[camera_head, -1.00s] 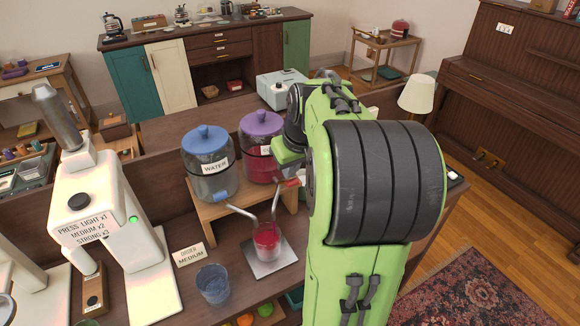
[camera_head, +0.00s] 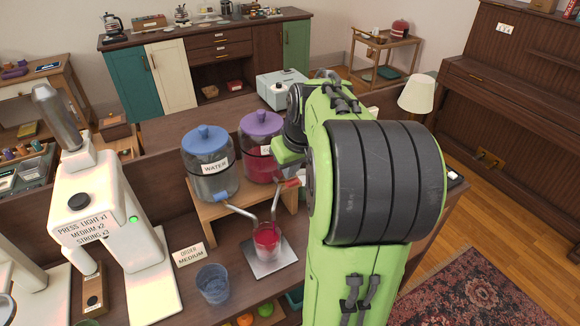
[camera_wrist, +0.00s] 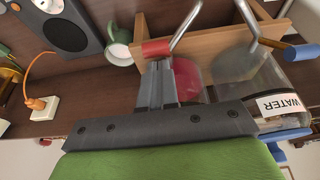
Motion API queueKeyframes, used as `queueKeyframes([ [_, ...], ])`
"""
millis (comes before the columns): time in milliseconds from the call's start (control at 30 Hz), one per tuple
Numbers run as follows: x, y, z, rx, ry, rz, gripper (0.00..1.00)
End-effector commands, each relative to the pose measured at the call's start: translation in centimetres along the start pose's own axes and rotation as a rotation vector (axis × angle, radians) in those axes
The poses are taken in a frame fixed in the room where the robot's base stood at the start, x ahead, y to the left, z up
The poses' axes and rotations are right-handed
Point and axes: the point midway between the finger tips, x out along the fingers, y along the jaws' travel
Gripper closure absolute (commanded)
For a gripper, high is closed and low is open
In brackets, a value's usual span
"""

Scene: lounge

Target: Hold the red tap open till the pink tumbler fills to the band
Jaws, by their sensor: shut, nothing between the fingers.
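The pink tumbler (camera_head: 267,236) stands upright on a pale square plate (camera_head: 272,262) under the spouts and holds red liquid. I cannot make out its band clearly. The red tap (camera_head: 291,182) is on the purple-lidded dispenser (camera_head: 262,165) of red drink; it also shows in the wrist view (camera_wrist: 156,47). My gripper (camera_wrist: 156,64) is shut and empty, its fingertips against or very close to the red tap. In the head view my arm hides the fingertips.
The water dispenser (camera_head: 208,165) with its blue tap (camera_head: 222,196) stands left on the same wooden stand (camera_head: 208,209). A blue glass (camera_head: 213,284), an order card (camera_head: 188,255) and a white coffee machine (camera_head: 100,215) are to the left. A green mug (camera_wrist: 119,48) and speaker (camera_wrist: 68,28) show in the wrist view.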

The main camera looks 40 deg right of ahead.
Motion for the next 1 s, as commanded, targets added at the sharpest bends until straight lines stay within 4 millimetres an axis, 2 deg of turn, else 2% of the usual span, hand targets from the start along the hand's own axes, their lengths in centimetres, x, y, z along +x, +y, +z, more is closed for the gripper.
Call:
queueKeyframes([
  [433,-0.1,0.0,0.0,0.001,-0.001,0.000,1.00],
  [533,-1.3,0.0,-0.7,0.000,-0.001,0.000,1.00],
  [700,-4.6,0.0,-2.8,-0.001,0.000,0.000,1.00],
  [1000,-4.3,0.0,-2.8,0.000,-0.001,0.000,1.00],
])
